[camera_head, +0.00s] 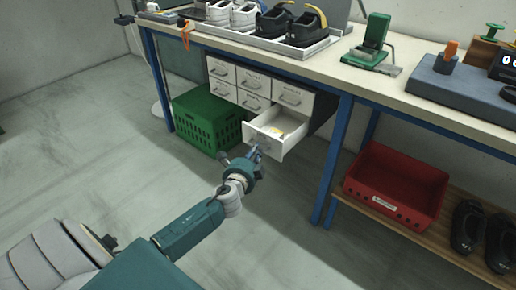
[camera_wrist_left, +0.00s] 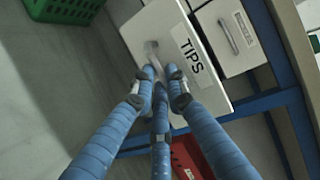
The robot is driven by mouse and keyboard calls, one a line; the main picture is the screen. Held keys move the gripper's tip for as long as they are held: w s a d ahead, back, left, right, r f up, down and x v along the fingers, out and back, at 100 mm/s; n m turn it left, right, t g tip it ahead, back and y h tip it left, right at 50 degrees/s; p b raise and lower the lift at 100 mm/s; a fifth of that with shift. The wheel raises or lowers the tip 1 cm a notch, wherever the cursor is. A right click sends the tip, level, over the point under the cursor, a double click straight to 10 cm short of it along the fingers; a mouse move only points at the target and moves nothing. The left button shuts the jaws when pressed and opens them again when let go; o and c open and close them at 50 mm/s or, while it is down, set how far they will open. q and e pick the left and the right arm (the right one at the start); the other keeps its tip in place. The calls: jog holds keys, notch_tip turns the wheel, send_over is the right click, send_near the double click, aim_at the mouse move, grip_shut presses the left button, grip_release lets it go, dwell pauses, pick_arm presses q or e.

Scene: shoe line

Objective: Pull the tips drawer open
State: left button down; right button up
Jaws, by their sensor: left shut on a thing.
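The tips drawer (camera_head: 292,139) is the lower right drawer of a white drawer cabinet (camera_head: 255,69) under the bench. It stands pulled out, and small yellowish things show inside it. In the left wrist view its white front (camera_wrist_left: 207,88) bears the label TIPS. My left gripper (camera_head: 254,153) is at the drawer front, and its blue fingers show close up in the left wrist view (camera_wrist_left: 163,80). They are shut on the drawer's grey handle (camera_wrist_left: 152,49), partly hiding it. My right gripper is not in view.
A green crate (camera_head: 205,122) stands on the floor left of the cabinet. A blue bench leg (camera_head: 334,160) is close on the drawer's right. A red bin (camera_head: 397,184) and black shoes (camera_head: 468,224) are on a low shelf. The floor before the drawer is clear.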

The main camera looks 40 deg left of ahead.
pick_arm(q)
jog(key=shift+s, duration=0.2)
jog(key=c, duration=1.7)
grip_release()
jog(key=v, duration=1.2)
